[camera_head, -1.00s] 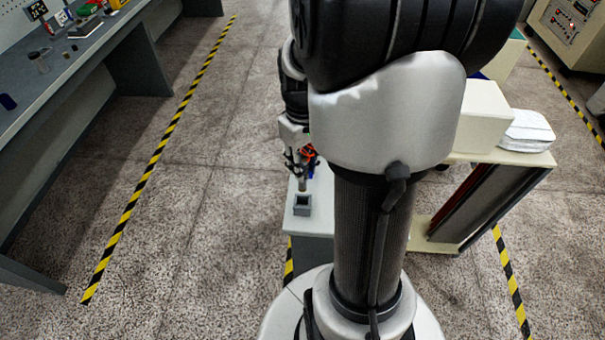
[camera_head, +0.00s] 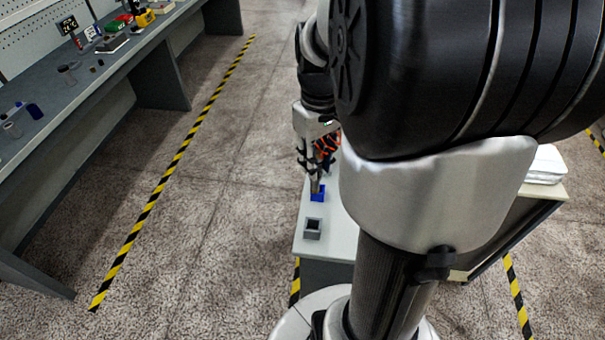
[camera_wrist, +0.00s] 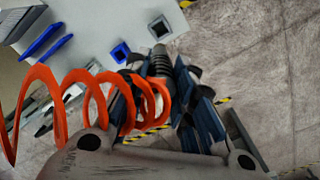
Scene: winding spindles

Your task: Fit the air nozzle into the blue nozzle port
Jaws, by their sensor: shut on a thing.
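The air nozzle (camera_wrist: 161,64) is a dark grey ribbed piece with an orange coiled hose (camera_wrist: 98,98) beside it in the wrist view. My gripper (camera_wrist: 170,80) is shut on it; in the head view my gripper (camera_head: 316,166) is over the pale table, nozzle pointing down. The blue nozzle port (camera_head: 319,197) is a small square block, with the nozzle tip overlapping its upper part. In the wrist view the blue port (camera_wrist: 121,53) lies left of the nozzle, apart in the picture. The height gap cannot be told.
A grey square port (camera_head: 313,234) stands nearer the front edge of the pale table (camera_head: 328,248), and shows in the wrist view (camera_wrist: 159,28). Blue strips (camera_wrist: 44,42) lie on the table's left in the wrist view. A long workbench (camera_head: 75,92) with tools is at left, beyond open floor.

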